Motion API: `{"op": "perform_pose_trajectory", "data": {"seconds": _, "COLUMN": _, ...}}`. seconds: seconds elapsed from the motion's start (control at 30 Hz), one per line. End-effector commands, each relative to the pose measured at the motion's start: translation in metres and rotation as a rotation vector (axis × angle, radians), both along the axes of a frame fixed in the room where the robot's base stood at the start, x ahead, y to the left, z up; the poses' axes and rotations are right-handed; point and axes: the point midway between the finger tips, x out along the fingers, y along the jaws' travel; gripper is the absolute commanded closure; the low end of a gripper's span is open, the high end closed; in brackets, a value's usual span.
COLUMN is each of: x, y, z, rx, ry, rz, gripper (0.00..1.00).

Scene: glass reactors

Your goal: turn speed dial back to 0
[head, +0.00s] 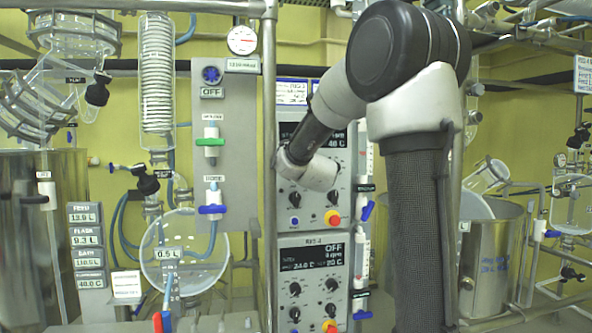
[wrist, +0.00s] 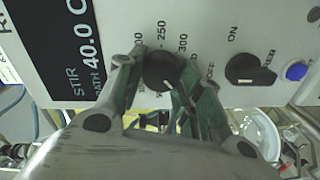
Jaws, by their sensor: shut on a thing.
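The speed dial (wrist: 162,70) is a round black knob on a white control panel (wrist: 210,35). In the wrist view it sits between the green-padded fingers of my gripper (wrist: 163,82), which are shut on it from both sides. Scale marks such as 250 and 300 show around it; I cannot surely read its setting. In the head view my arm reaches to the upper reactor control panel (head: 287,205), and my arm's end hides the dial and fingertips.
A black power knob (wrist: 250,70) marked ON and a blue button (wrist: 296,71) lie right of the dial in the wrist view. A second panel (head: 312,270) reading OFF is below in the head view. A vertical metal post (head: 269,150) stands close left of the panels.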

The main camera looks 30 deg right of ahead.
Motion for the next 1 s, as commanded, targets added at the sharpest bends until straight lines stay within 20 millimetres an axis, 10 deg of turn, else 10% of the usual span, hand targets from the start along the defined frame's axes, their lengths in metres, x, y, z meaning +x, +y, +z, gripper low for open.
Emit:
{"op": "perform_pose_trajectory", "data": {"seconds": 0.73, "x": 0.0003, "y": 0.0007, "z": -0.0005, "rx": -0.079, "ry": 0.023, "rz": 0.001, "gripper": 0.88}}
{"op": "perform_pose_trajectory", "data": {"seconds": 0.77, "x": 0.0003, "y": 0.0007, "z": -0.0005, "rx": -0.079, "ry": 0.023, "rz": 0.001, "gripper": 0.59}}
{"op": "perform_pose_trajectory", "data": {"seconds": 0.8, "x": 0.0003, "y": 0.0007, "z": -0.0005, "rx": -0.079, "ry": 0.023, "rz": 0.001, "gripper": 0.52}}
{"op": "perform_pose_trajectory", "data": {"seconds": 1.0, "x": 0.0002, "y": 0.0005, "z": -0.0005, "rx": -0.078, "ry": 0.023, "rz": 0.001, "gripper": 0.43}}
